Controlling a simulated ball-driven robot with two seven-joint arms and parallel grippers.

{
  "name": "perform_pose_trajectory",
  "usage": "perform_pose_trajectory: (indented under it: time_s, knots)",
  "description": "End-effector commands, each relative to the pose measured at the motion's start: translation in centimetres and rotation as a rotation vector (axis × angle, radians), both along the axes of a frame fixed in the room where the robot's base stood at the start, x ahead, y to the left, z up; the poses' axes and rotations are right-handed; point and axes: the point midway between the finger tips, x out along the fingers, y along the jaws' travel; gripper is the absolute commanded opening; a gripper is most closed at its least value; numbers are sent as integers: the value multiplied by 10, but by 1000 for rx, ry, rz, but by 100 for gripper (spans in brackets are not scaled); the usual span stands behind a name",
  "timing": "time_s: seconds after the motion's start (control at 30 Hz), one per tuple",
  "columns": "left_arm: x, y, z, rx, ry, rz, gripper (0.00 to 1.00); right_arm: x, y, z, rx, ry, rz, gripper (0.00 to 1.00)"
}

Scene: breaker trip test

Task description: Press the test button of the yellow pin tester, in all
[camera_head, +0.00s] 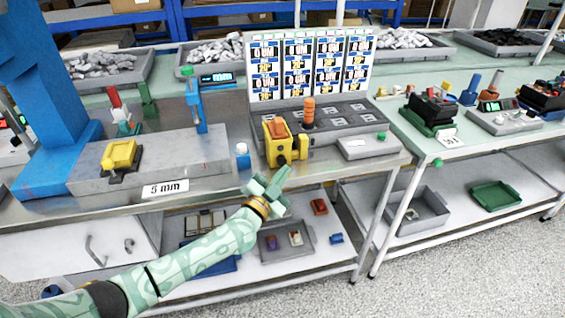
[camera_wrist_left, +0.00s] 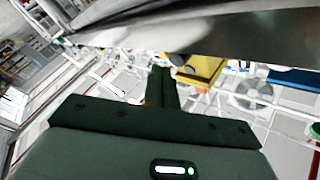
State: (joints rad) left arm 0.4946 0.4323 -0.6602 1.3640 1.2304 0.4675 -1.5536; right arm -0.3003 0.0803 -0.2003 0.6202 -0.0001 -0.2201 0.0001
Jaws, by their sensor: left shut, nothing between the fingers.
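The yellow pin tester (camera_head: 272,152) stands at the front edge of the metal bench, with an orange-red part (camera_head: 281,128) on top and dark round parts on its front right side. I cannot tell for certain which part is its test button. My left gripper (camera_head: 284,175) is shut and empty, just below and in front of the tester, apart from it near the bench's front edge. In the left wrist view the shut fingers (camera_wrist_left: 162,85) point toward a yellow body (camera_wrist_left: 203,72), partly hidden by a grey edge. My right gripper is not in view.
A grey block (camera_head: 340,118) with an orange peg (camera_head: 308,112) stands behind the tester, under a white label board (camera_head: 310,65). A small blue bottle (camera_head: 242,155) stands to its left. A grey slab (camera_head: 200,160) lies further left. Bins lie on the lower shelf.

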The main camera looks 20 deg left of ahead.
Motion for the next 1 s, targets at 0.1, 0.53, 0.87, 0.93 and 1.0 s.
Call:
perform_pose_trajectory:
  time_s: [0.1, 0.53, 0.87, 0.93, 1.0]
  knots:
    - [0, 0, 0, 0, 0, 0, 0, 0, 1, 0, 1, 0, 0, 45]
    - [7, 5, 1, -1, 0, 0, 0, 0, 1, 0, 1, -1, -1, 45]
    - [7, 5, 0, 0, 0, 0, 0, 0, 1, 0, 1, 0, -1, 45]
    - [8, 5, 0, 0, 0, 0, 0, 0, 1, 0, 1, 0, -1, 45]
    - [8, 6, 0, 0, 0, 0, 0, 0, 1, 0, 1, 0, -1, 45]
